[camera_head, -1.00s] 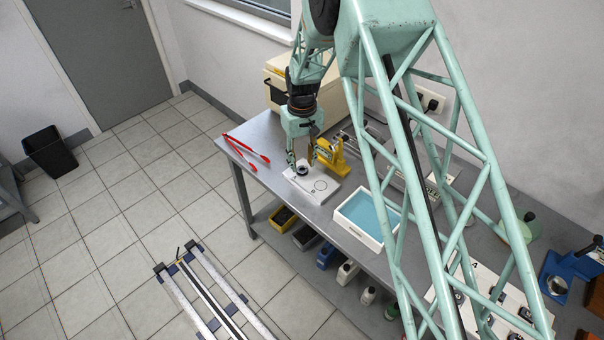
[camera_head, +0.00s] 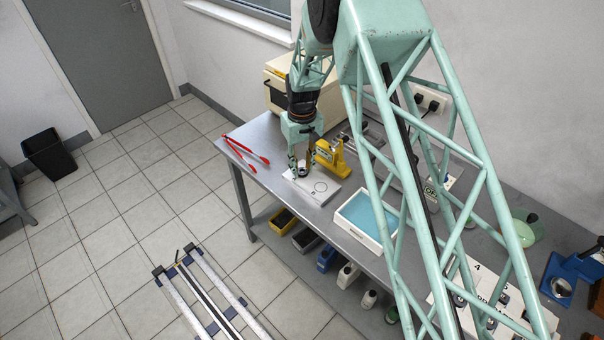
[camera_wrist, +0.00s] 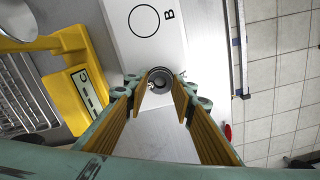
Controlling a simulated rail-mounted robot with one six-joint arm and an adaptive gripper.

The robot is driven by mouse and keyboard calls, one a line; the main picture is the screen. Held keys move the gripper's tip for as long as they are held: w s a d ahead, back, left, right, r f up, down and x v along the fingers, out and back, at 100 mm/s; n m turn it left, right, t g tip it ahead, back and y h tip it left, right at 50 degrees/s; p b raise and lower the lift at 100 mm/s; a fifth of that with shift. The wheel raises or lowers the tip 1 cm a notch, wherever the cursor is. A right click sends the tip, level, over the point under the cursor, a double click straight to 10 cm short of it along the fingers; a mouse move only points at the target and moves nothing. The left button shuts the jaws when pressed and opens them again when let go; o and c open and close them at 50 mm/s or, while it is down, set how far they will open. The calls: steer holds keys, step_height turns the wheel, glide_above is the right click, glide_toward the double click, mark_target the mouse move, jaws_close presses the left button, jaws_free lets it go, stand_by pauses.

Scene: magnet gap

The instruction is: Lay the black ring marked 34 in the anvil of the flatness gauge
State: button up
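A black ring (camera_wrist: 160,82) lies at the near end of a white plate (camera_wrist: 146,50), which bears a printed circle and the letter B. A number on the ring is not readable. My gripper (camera_wrist: 163,86) is pointing down with its two yellow-padded fingertips either side of the ring, apparently with a small gap at the right one. In the head view my gripper (camera_head: 300,166) is low over the plate (camera_head: 320,190). A yellow frame (camera_wrist: 72,95) with a label C, seemingly the gauge, stands beside the plate; it also shows in the head view (camera_head: 329,153). Its anvil is not clearly seen.
Red tongs (camera_head: 244,152) lie at the table's left end. A white tray with a blue inside (camera_head: 366,217) stands right of the plate. A cream case (camera_head: 283,88) stands behind my gripper. A grey slatted rack (camera_wrist: 22,95) lies beyond the yellow frame.

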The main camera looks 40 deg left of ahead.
steer(key=shift+c, duration=1.2)
steer(key=shift+r, duration=0.1)
steer(key=shift+r+p, duration=0.45)
steer(key=shift+r, duration=1.95)
